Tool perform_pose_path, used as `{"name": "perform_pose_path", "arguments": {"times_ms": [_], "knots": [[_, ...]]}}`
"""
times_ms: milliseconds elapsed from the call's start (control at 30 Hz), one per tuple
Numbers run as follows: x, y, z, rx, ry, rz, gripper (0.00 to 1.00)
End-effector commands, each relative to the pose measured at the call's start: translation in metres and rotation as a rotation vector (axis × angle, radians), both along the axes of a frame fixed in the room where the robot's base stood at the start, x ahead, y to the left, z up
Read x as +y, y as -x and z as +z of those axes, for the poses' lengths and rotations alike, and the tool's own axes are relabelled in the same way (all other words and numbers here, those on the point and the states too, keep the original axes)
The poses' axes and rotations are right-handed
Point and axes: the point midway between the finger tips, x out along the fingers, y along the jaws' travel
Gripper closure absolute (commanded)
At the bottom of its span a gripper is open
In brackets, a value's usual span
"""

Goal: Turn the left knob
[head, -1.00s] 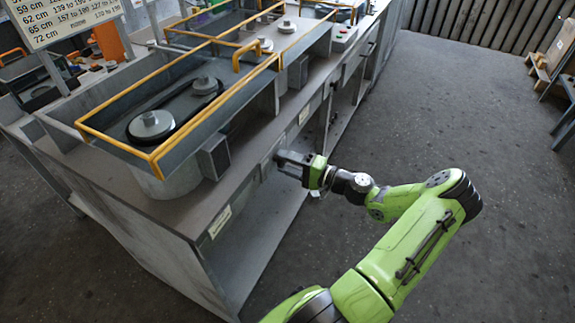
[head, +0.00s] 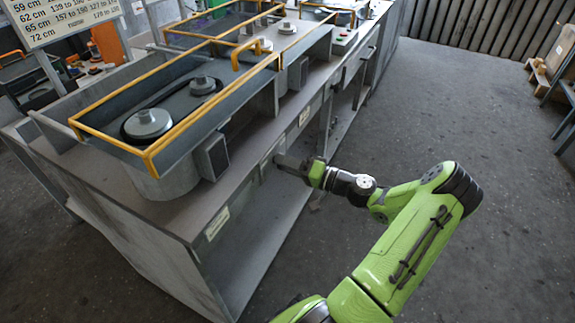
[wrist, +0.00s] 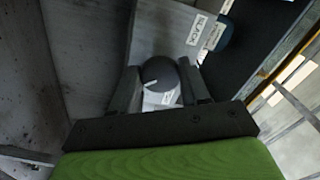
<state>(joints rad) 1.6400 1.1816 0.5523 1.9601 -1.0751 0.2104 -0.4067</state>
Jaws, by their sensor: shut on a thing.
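A dark round knob (wrist: 158,72) with a white pointer mark sits on a grey panel in the wrist view. My gripper (wrist: 160,84) has one finger on each side of it and is shut on it. In the head view my gripper (head: 279,161) reaches the front face of the grey workbench, below its top edge. The knob is hidden behind the fingers there. I cannot tell from these views whether another knob stands beside it.
The workbench (head: 110,190) carries yellow-railed machinery (head: 150,158) and a grey box (head: 212,157) above my gripper. White labels (head: 217,222) mark its front. A white plate with dark lettering (wrist: 196,30) is near the knob. The floor (head: 370,110) to the right is open.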

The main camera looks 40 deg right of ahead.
Motion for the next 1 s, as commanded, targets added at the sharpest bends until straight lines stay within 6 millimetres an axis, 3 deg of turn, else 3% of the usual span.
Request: {"name": "perform_pose_path", "arguments": {"times_ms": [233, 267, 433, 767, 1000], "knots": [[0.0, 0.0, -0.001, 0.003, 0.0, 0.001, 0.85], [0.0, 0.0, -0.001, 0.003, -0.001, 0.001, 0.53], [0.0, 0.0, 0.0, 0.002, -0.001, 0.0, 0.29], [-0.003, 0.006, 0.0, 0.003, -0.001, -0.001, 0.29], [-0.024, 0.062, 0.002, 0.003, -0.001, -0.006, 0.29]]}}
